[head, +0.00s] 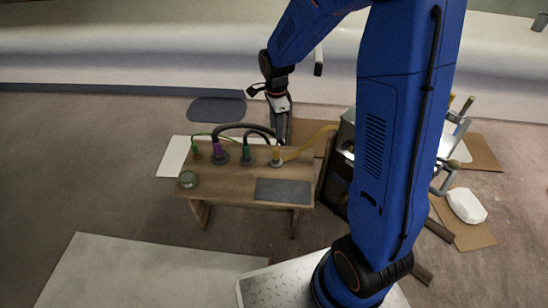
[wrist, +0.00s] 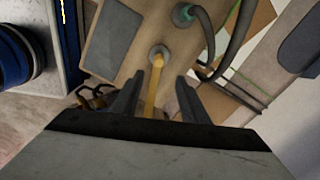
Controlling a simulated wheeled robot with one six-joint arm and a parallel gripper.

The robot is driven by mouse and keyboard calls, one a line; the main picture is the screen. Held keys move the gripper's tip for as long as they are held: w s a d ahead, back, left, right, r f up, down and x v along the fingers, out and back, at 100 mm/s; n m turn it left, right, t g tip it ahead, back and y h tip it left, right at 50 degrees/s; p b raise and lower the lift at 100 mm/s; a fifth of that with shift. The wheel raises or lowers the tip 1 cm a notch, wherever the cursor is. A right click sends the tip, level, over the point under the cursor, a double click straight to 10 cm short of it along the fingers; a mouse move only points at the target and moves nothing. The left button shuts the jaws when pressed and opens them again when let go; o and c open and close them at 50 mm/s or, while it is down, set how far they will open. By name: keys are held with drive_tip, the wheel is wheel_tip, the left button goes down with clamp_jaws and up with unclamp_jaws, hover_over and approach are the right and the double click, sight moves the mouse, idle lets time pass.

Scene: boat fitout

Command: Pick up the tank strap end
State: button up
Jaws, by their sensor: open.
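A yellow strap (head: 309,145) runs from a round grey holder on the right of the small wooden bench (head: 240,196) off toward the dark box. It looks like the tank strap, with its end (head: 276,153) upright in the holder. In the wrist view the strap (wrist: 152,92) passes between my fingertips, and its end meets the holder (wrist: 158,55) just beyond them. My gripper (head: 281,138) is open and points down behind the bench's far edge. Its fingers (wrist: 157,84) stand apart on both sides of the strap, and I see no grip on it.
A purple-ended hose (head: 216,150) and a green-ended one (head: 246,152) stand left of the strap, with black hoses arching behind. A dark box (head: 340,160) stands close at right.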

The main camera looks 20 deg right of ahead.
sight(277, 149)
wheel_tip(277, 149, down, 14)
drive_tip(key=shift+s+d+r, duration=0.15)
drive_tip(key=shift+r, duration=0.1)
idle(0.5)
drive_tip(key=shift+c, duration=0.6)
clamp_jaws()
